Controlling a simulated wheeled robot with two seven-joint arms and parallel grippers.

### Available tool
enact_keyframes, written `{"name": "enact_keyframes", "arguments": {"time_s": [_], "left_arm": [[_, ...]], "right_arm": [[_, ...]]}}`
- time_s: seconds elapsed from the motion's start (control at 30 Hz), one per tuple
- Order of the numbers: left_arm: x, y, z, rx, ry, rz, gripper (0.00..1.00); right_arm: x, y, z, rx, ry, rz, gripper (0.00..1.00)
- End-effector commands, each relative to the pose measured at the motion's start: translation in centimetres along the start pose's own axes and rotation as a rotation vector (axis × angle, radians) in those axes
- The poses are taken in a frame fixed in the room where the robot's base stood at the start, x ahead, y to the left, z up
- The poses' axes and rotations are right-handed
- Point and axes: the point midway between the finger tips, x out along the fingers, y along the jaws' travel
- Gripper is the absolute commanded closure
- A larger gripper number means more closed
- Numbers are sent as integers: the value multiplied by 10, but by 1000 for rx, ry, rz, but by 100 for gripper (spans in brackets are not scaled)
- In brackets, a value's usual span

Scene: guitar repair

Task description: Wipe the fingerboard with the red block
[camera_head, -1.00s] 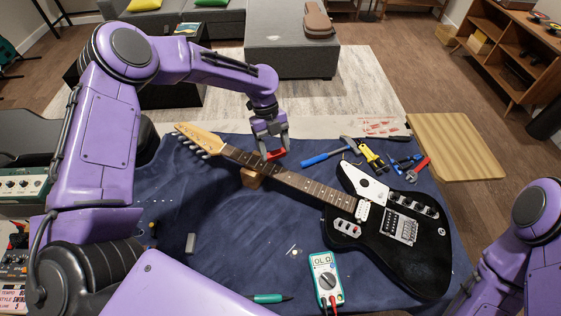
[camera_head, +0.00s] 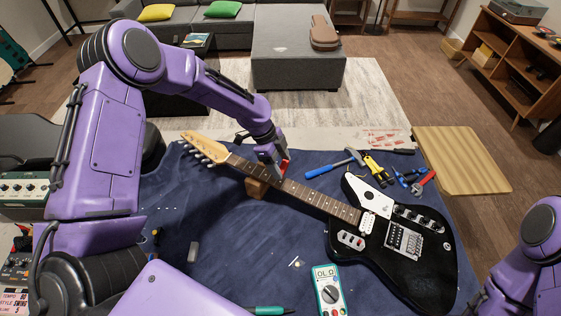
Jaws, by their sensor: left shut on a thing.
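The black electric guitar (camera_head: 420,262) lies on the blue cloth with its headstock (camera_head: 203,142) to the upper left. Its brown fingerboard (camera_head: 318,198) runs along the neck. The red block (camera_head: 284,166) is in my left gripper (camera_head: 279,172), which is shut on it at the neck, near the wooden neck rest. The block is partly hidden by the gripper, and I cannot tell whether it touches the strings or fingerboard. My right arm shows at the lower right; its gripper is out of view.
A wooden block (camera_head: 256,188) props the neck. A multimeter (camera_head: 329,291) lies in front. The blue cloth (camera_head: 220,225) is mostly clear at the left front.

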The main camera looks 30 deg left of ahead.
Motion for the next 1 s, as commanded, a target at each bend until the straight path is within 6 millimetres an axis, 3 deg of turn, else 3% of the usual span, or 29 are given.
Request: {"name": "enact_keyframes", "arguments": {"time_s": [0.5, 1.0], "left_arm": [[49, 1, 23, -2, -1, 0, 64], [32, -4, 52, 7, -1, 3, 64]], "right_arm": [[38, -4, 16, 0, 0, 0, 15], [32, -3, 13, 0, 0, 0, 15]]}}
